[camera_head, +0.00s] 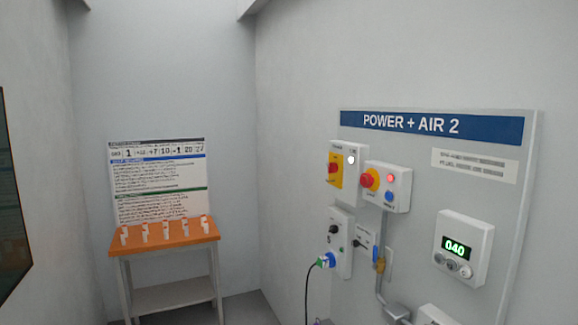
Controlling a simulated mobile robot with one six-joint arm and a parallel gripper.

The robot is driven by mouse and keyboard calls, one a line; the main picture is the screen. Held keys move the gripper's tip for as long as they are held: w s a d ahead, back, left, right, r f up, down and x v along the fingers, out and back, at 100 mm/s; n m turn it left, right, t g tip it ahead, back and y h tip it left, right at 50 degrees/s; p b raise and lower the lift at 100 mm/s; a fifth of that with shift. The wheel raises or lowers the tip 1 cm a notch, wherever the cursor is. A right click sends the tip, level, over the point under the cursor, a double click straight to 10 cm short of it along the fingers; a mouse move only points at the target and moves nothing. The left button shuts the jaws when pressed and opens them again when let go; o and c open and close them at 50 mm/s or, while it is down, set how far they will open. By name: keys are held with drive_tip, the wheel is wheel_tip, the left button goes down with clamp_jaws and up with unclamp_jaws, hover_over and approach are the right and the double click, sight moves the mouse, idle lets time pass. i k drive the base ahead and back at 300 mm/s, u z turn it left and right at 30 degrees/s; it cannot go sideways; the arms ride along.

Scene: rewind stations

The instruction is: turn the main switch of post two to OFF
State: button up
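The panel (480,205) headed "POWER + AIR 2" (411,124) hangs on the right wall. At its upper left is a switch box with a red rotary switch (334,169) on a yellow plate. A white round lamp (350,160) shows beside it. The switch's exact position and its labels are too small to read. My gripper is not in this view.
Right of the switch is a box with a red mushroom button (369,180) and small lights. Below are a socket box (340,228) with a plugged cable, and a pipe (381,285). A display (463,248) reads 040. An orange-topped table (165,238) with several small white items stands left.

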sight(334, 167)
drive_tip(key=u, duration=0.6)
drive_tip(key=i, duration=1.4)
drive_tip(key=z, duration=0.05)
